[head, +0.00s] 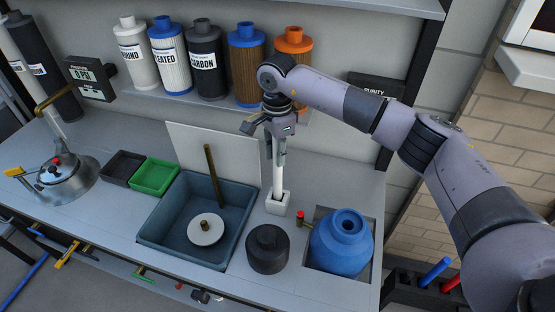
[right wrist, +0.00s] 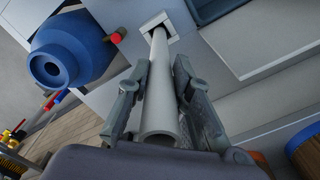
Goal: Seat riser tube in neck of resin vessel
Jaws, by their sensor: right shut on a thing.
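The white riser tube (head: 278,180) stands upright with its lower end in a square white holder (head: 278,208) on the bench. My right gripper (head: 275,150) is shut on the upper part of the tube. In the right wrist view the tube (right wrist: 157,108) lies between the two fingers, its open end toward the camera and its far end in the holder (right wrist: 160,22). The blue resin vessel (head: 340,248) sits in a recess to the right of the holder, its open neck facing up. It also shows in the right wrist view (right wrist: 80,48). My left gripper is not in view.
A dark round part (head: 267,250) stands between the grey basin (head: 150,232) and the vessel. A small red-topped fitting (head: 300,216) is beside the holder. Labelled cartridges (head: 204,62) line the shelf behind. Black and green trays (head: 154,190) lie left.

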